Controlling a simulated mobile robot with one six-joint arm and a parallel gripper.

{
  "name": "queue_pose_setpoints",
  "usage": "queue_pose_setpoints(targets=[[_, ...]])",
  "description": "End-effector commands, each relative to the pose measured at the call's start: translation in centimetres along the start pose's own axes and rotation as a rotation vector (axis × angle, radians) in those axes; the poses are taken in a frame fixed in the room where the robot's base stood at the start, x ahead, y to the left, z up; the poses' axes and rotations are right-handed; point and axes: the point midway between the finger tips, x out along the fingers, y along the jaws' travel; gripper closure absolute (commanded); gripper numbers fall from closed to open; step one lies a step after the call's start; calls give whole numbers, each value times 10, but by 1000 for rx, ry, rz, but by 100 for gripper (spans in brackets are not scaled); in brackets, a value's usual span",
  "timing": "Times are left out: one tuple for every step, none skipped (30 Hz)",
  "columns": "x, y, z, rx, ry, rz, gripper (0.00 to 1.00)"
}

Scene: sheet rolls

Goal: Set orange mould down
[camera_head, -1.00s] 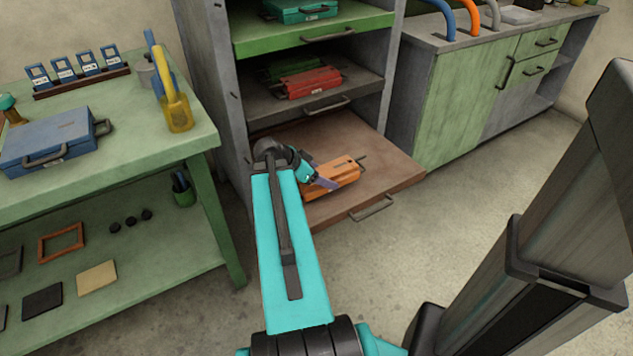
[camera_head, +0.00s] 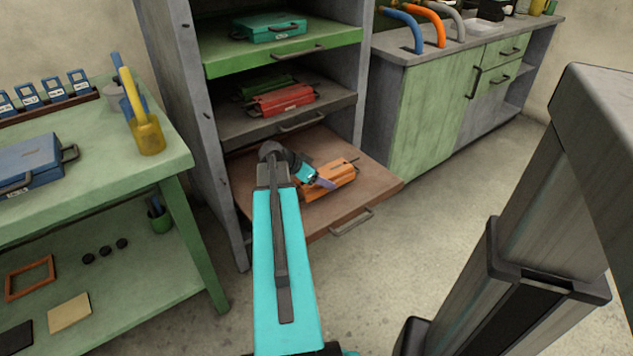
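The orange mould (camera_head: 332,180) is at the lowest pulled-out shelf (camera_head: 372,189) of the grey rack, over its middle. It looks like a flat case with a dark handle at its right end. My gripper (camera_head: 322,182) is at the mould's left side, with a grey-violet finger against or just in front of it. My turquoise arm reaches in from below and hides part of the shelf. I cannot tell whether the fingers are closed on the mould, or whether the mould rests on the shelf.
Above are a shelf with a red mould (camera_head: 284,100) and a green one (camera_head: 264,87), and a shelf with a teal mould (camera_head: 269,28). A green workbench (camera_head: 180,164) stands left, a green cabinet (camera_head: 435,115) right. The shelf's right part is bare.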

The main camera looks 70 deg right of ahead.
Motion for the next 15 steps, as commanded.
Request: queue_pose_setpoints(targets=[[-1,-1,-4,-1,8,-3,94],[-1,-1,-4,-1,8,-3,94],[-1,-1,-4,-1,8,-3,94],[-1,-1,-4,-1,8,-3,94],[-2,-1,-4,-1,8,-3,94],[-2,-1,-4,-1,8,-3,94],[-2,-1,-4,-1,8,-3,94],[-2,-1,-4,-1,8,-3,94],[-1,-1,-4,-1,8,-3,94],[-1,-1,-4,-1,8,-3,94],[-1,-1,-4,-1,8,-3,94],[0,-1,-3,-1,8,-2,94],[1,-1,-2,-1,8,-2,94],[2,-1,-1,-1,8,-2,94],[4,-1,1,-1,8,-2,94]])
